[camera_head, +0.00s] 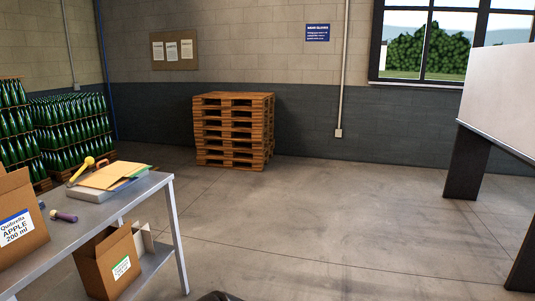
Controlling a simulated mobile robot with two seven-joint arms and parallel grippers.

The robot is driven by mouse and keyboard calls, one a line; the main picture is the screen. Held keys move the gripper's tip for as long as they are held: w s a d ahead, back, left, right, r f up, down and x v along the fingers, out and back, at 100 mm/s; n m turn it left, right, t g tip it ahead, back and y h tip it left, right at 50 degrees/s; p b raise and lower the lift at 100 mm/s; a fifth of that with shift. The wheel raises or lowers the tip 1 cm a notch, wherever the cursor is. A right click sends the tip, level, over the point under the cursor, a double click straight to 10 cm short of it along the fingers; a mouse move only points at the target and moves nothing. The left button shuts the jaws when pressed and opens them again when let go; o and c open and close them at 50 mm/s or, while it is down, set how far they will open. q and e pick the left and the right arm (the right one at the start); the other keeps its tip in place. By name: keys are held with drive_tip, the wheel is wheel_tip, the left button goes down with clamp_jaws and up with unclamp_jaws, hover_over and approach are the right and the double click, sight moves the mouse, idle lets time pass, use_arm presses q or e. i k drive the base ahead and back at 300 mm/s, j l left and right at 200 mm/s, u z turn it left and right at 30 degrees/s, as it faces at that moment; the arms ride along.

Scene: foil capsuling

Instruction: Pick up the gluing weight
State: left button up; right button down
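I cannot make out a thing that is clearly the gluing weight. On the grey metal table (150,192) at the left, a small purple and pale handled item (64,216) lies near the middle. A yellow tool with a round head (86,166) lies at the back, against a stack of coloured folders or sheets (112,178). I cannot tell whether any of these is the weight. Neither of my grippers is in view.
An open carton labelled apple (20,225) stands on the table; another carton (112,262) sits on the lower shelf. Green bottles (70,132) stand at the back left. Pallets (233,130) are stacked by the wall. A pale raised surface (500,95) is at right. The middle floor is clear.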

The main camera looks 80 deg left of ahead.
sight(101, 162)
drive_tip(key=u, duration=3.75)
drive_tip(key=z, duration=0.3)
drive_tip(key=i+z, duration=0.2)
drive_tip(key=i, duration=0.35)
drive_tip(key=i+j+z, duration=0.2)
drive_tip(key=i, duration=0.35)
drive_tip(key=i+l+z, duration=0.1)
drive_tip(key=i+z, duration=0.25)
drive_tip(key=i, duration=0.25)
drive_tip(key=i+z, duration=0.4)
drive_tip(key=i, duration=0.25)
drive_tip(key=i+z, duration=0.1)
drive_tip(key=i, duration=1.3)
drive_tip(key=i+u, duration=0.35)
drive_tip(key=i, duration=0.25)
drive_tip(key=i+l+u, duration=0.1)
drive_tip(key=i+u, duration=0.25)
drive_tip(key=i, duration=0.25)
